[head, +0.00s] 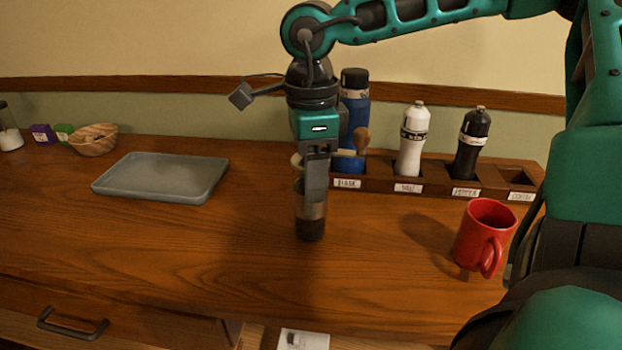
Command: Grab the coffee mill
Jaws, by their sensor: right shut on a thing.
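The coffee mill (311,214) is a slim upright cylinder, metallic above and dark at its base, near the middle of the counter in the head view. A crank arm with a wooden knob (362,140) sticks out to the right at its top. My right gripper (316,182) comes down from above and is shut on the mill's upper part, hiding much of its top. I cannot tell whether the base touches the counter. My left gripper is out of view.
A wooden rack (433,180) behind holds a blue flask (354,105), a white bottle (413,140) and a black bottle (470,145); its right-end slot is empty. A red mug (480,235) stands right. A grey tray (160,178) and wooden bowl (93,140) are left.

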